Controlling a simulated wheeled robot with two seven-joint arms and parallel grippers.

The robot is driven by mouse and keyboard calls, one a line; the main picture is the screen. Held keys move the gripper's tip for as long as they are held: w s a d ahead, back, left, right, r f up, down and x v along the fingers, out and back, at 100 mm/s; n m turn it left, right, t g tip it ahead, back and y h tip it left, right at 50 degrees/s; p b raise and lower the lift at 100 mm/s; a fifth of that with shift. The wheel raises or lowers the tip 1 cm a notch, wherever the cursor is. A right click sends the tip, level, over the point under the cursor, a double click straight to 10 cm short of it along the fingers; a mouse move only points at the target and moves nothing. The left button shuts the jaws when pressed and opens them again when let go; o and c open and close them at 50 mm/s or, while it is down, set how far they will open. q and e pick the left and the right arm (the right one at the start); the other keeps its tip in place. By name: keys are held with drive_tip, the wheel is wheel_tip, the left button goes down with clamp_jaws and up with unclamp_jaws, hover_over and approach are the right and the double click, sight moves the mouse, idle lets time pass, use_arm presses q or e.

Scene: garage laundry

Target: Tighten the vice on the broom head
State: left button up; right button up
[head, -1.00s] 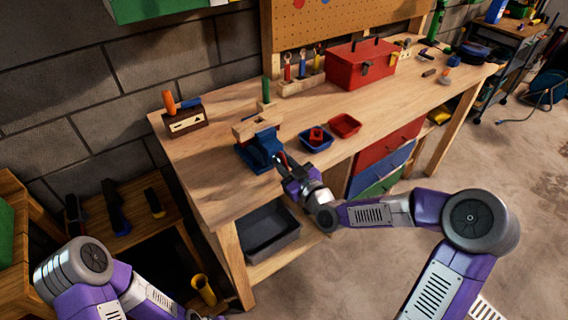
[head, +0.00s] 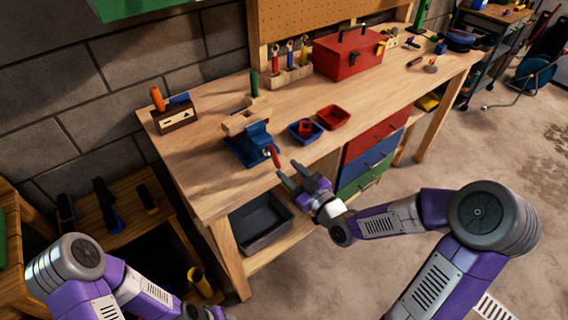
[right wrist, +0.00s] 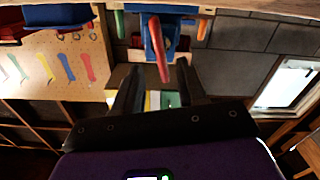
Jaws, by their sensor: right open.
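The blue vice (head: 248,150) is at the front edge of the wooden workbench. A pale wooden block, which looks like the broom head (head: 240,123), sits at the top of its jaws; I cannot tell how tightly it is held. The vice's red handle (head: 274,155) points out over the front edge. In the right wrist view the red handle (right wrist: 157,45) stands in front of the blue vice body (right wrist: 147,38). My right gripper (head: 288,174) is open and empty, just in front of the handle and apart from it. My left gripper is out of view; only its arm shows.
A blue bin (head: 303,133) with a red piece and a red bin (head: 333,116) stand right of the vice. A red toolbox (head: 347,54) and a tool rack (head: 290,76) are behind. A dark grey tray (head: 262,222) is on the shelf below.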

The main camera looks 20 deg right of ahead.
sight(276, 156)
drive_tip(key=shift+s, duration=0.1)
drive_tip(key=b+x, duration=0.1)
drive_tip(key=x, duration=0.1)
drive_tip(key=r+b+x, duration=0.1)
drive_tip(key=x, duration=0.2)
drive_tip(key=b+x, duration=0.1)
drive_tip(key=x, duration=0.1)
drive_tip(key=shift+a+r, duration=0.25)
drive_tip(key=shift+r, duration=0.1)
drive_tip(key=shift+c, duration=0.4)
clamp_jaws()
